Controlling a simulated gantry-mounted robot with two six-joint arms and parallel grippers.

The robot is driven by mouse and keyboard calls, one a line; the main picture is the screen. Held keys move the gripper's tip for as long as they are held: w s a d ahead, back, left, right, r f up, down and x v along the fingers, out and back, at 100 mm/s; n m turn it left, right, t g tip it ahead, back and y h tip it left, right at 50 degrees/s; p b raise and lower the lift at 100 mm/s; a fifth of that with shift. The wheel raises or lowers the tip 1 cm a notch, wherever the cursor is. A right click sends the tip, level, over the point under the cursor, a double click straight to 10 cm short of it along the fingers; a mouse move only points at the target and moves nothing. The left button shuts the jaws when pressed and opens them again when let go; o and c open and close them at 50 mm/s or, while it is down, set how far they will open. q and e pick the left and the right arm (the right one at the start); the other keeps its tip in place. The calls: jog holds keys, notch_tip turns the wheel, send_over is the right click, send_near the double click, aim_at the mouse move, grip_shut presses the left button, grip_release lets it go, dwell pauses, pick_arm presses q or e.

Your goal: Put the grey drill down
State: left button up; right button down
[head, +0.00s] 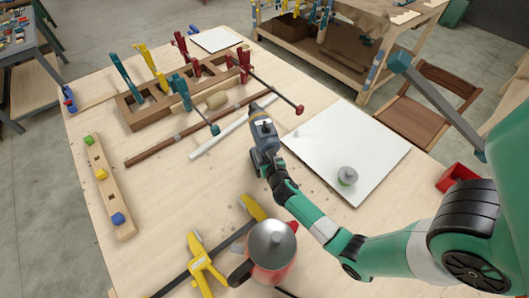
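The grey drill (263,133), with a dark body and a small yellowish band, is near the middle of the wooden workbench (180,195). My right gripper (271,168) is at the drill's lower end and appears shut on it; the fingers are partly hidden against the dark drill. I cannot tell whether the drill touches the bench. My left gripper is not in view.
A white board (345,140) with a small round grey-green item (347,176) lies right of the drill. A white rod (230,130) and brown rod (165,146) lie left. A red-and-grey pot (272,250) and yellow clamps (203,262) stand in front. A wooden rack (140,117) holds coloured clamps behind.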

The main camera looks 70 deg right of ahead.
jog(key=shift+f, duration=0.45)
jog(key=shift+d+f, duration=0.15)
jog(key=c, duration=0.8)
grip_release()
jog(key=shift+f+b, duration=0.2)
jog(key=shift+b, duration=0.1)
jog(key=o, duration=0.4)
jog(key=shift+s+a, duration=0.1)
jog(key=shift+a, duration=0.15)
jog(key=shift+o, duration=0.2)
jog(key=shift+d+r, duration=0.15)
jog(key=shift+r+p, duration=0.3)
jog(key=shift+r, duration=0.15)
jog(key=p+v, duration=0.1)
jog(key=v, duration=0.4)
jog(key=shift+r+p, duration=0.25)
jog(key=shift+p, duration=0.05)
jog(key=shift+o, duration=1)
jog(key=shift+a, duration=0.25)
